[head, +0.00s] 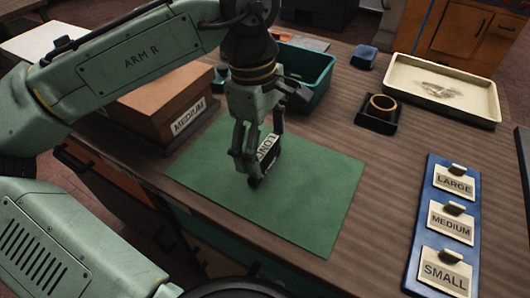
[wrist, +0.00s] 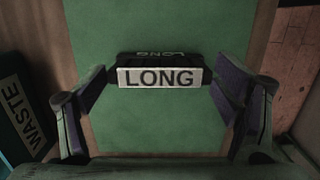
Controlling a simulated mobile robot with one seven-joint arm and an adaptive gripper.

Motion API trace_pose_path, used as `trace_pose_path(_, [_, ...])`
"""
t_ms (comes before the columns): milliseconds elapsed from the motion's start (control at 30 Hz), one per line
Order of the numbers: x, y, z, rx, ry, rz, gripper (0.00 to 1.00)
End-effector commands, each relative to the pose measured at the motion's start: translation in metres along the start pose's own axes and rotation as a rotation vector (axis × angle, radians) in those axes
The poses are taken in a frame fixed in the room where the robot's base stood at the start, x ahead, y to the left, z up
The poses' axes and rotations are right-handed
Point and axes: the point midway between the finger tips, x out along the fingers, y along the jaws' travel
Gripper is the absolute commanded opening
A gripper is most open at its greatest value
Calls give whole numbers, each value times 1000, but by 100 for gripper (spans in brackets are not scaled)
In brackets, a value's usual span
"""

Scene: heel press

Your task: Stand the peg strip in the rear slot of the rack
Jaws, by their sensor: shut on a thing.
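My gripper (head: 264,148) is over the green mat and is shut on a black block labelled LONG (head: 268,146). In the wrist view the block (wrist: 160,78) sits between my two fingers, with a white LONG label facing the camera and another, upside-down LONG marking behind it. The block is at or just above the mat; I cannot tell whether it touches. I cannot tell whether this block is the peg strip. I cannot make out a slotted rack in either view.
The green mat (head: 315,205) is otherwise clear. A brown box labelled MEDIUM (head: 150,98) stands left. A teal bin (head: 318,72), a tan ring in a black holder (head: 378,122) and a cream tray (head: 440,75) lie behind. A blue board (head: 412,262) with size tags is right.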

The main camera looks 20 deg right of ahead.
Motion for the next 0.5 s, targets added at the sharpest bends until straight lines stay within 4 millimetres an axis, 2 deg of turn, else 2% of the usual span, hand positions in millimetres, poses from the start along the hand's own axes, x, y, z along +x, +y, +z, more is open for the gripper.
trace_pose_path(267, [-8,1,0,-1,0,2,50])
trace_pose_path(500, [-35,-3,0,-3,-1,3,50])
